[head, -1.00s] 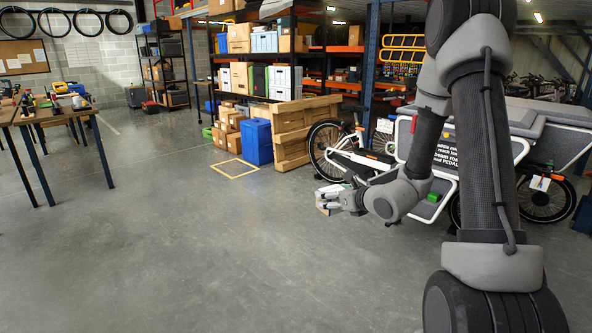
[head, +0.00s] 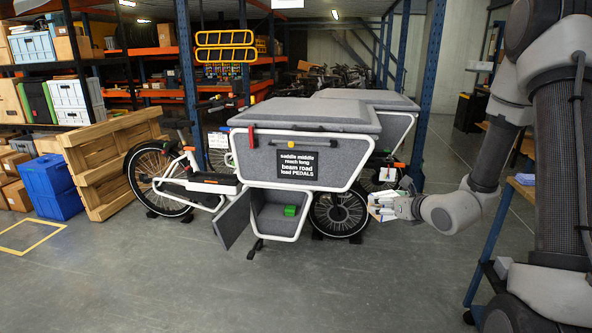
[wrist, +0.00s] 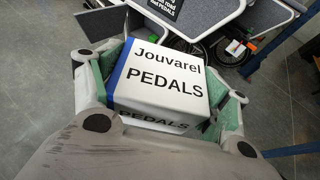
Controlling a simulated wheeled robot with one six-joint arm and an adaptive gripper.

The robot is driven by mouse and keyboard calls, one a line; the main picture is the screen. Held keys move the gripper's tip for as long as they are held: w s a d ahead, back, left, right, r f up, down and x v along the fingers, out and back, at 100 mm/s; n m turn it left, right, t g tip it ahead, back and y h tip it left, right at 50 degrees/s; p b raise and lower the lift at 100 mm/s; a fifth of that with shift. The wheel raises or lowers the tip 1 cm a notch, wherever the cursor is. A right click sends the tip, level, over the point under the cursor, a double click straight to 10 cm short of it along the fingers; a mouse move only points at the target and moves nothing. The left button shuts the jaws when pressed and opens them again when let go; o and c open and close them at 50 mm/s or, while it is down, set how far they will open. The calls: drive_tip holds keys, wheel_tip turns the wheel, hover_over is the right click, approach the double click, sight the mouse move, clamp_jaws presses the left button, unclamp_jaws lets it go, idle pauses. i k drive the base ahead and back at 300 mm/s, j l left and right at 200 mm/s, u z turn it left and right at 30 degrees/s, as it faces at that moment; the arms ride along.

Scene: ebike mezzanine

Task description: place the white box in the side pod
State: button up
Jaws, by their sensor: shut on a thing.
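My gripper (head: 397,207) is shut on the white box (wrist: 165,80), held above the floor. In the wrist view the box has a blue edge band and the words "Jouvarel PEDALS". In the head view only a small part of the box shows at the gripper tips. The cargo bike's grey box (head: 300,153) carries a sign that includes "load PEDALS". Below it is the side pod (head: 271,214), a white-framed compartment with its door (head: 232,220) swung open to the left. A small green object (head: 290,210) sits inside the pod. My gripper is to the pod's right, in front of the front wheel.
A second cargo bike (head: 370,100) stands behind the first. A wooden pallet (head: 110,165), blue bins (head: 59,187) and cartons stand at left. A workbench (head: 500,230) is at right. The floor in front of the bike is clear.

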sight(270, 216)
drive_tip(key=i+l+u, duration=0.1)
drive_tip(key=i, duration=0.4)
drive_tip(key=i+l, duration=0.1)
drive_tip(key=i, duration=0.4)
drive_tip(key=u, duration=0.05)
